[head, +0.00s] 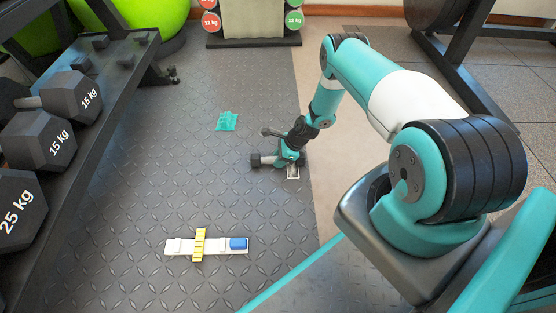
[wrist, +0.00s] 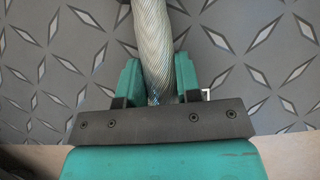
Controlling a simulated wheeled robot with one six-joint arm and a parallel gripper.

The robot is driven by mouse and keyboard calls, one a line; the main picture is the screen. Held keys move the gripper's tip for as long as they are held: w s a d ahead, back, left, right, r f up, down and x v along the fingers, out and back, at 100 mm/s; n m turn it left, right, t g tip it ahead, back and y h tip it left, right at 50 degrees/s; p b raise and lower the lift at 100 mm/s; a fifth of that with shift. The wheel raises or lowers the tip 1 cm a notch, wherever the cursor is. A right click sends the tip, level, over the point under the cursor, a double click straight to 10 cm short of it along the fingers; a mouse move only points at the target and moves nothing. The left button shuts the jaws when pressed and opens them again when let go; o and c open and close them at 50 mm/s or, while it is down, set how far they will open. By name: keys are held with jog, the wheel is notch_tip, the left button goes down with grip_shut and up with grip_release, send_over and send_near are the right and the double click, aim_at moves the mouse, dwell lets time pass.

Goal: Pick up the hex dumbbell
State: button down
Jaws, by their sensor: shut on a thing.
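The hex dumbbell (head: 256,160) is small and dark-headed, at the rubber floor near its right edge in the head view. My gripper (head: 290,158) is at its right end, and my arm hides part of it. In the wrist view the dumbbell's knurled silver handle (wrist: 149,45) runs between the teal fingers of my gripper (wrist: 154,80). The fingers are shut on the handle. I cannot tell whether the dumbbell touches the floor.
A teal cloth-like item (head: 227,121) lies on the floor behind and left. A white strip (head: 214,246) with a yellow piece (head: 199,245) and a blue block (head: 239,243) lies nearer. A rack (head: 105,75) with large dumbbells stands left. The floor between is clear.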

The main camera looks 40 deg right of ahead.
jog(key=shift+r, duration=0.2)
notch_tip(320, 180, up, 20)
jog(key=p, duration=1.1)
jog(key=shift+r, duration=0.15)
